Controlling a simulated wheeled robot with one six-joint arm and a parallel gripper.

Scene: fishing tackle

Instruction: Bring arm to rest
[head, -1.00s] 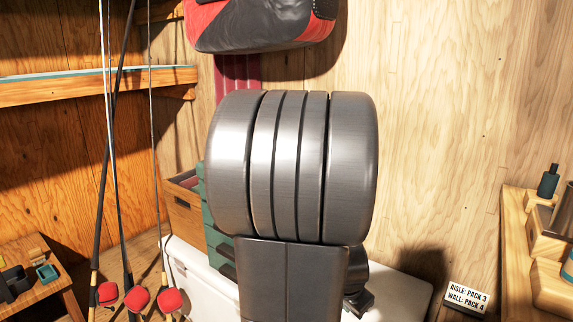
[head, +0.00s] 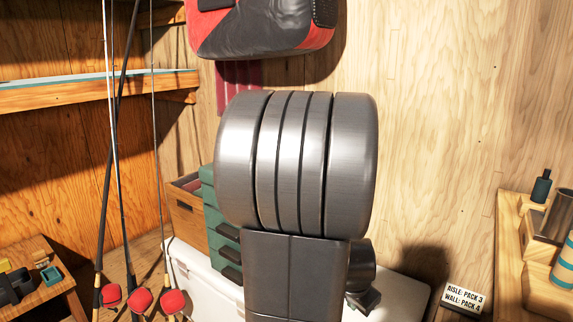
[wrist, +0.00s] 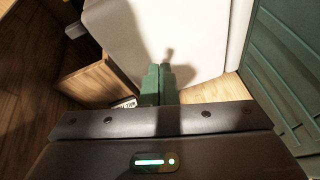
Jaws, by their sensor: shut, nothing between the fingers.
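In the wrist view, my gripper (wrist: 159,70) shows as two green stepped fingers pressed together, with nothing between them. They point away from the dark palm, over a white surface (wrist: 205,35) that carries a shadow. In the head view, a big grey metal joint and link of my arm fill the middle. They hide much of what lies behind, and the fingers cannot be seen there.
The head view shows fishing rods (head: 119,150) at left, a green drawer stack (head: 222,230) by a wooden box (head: 186,215), a white chest (head: 400,290), a red-black bag (head: 262,28) above, a sign (head: 464,297) and a right-hand bench (head: 508,245). The wrist view shows a green panel (wrist: 285,60) at right.

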